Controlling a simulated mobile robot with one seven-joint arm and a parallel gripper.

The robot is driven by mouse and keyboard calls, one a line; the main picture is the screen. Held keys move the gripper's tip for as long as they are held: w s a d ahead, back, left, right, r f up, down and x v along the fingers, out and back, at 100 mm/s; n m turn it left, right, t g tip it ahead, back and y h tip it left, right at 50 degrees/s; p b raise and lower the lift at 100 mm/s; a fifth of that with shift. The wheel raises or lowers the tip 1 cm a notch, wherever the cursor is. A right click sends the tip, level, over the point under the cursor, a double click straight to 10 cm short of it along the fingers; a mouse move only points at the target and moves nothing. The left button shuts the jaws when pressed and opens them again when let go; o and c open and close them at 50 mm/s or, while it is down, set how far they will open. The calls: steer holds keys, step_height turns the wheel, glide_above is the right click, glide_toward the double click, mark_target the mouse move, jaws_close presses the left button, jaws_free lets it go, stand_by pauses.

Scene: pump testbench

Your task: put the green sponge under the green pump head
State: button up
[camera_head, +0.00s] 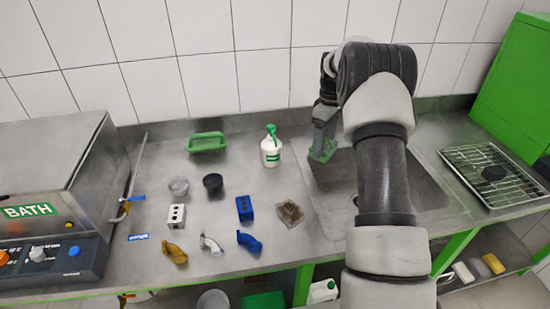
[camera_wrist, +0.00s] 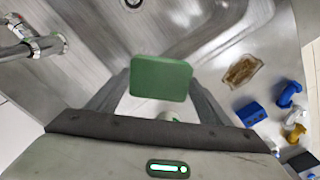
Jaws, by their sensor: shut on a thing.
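The green sponge (camera_wrist: 160,79) is held between the two fingers of my gripper (camera_wrist: 161,90) in the wrist view. In the head view the sponge (camera_head: 322,151) hangs below my gripper (camera_head: 324,132), over the left rim of the sink. The green pump head (camera_head: 271,129) tops a white bottle (camera_head: 271,154) standing upright on the counter, left of my gripper. The gripper and sponge are apart from the bottle. A small pale patch below the sponge in the wrist view may be the bottle; I cannot tell.
A green tray (camera_head: 207,142) stands left of the bottle. Two small cups, blocks, bent pieces and a brown pad (camera_head: 290,213) lie in front. The sink (camera_head: 420,190) is right, with a wire rack (camera_head: 490,172) beyond. Tiled wall (camera_head: 200,50) stands behind.

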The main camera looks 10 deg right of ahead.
steer(key=a+p, duration=0.2)
steer(key=a, duration=1.3)
steer(key=shift+a+f, duration=0.25)
steer(key=shift+a, duration=0.15)
steer(key=shift+f, duration=0.1)
steer(key=o, duration=1)
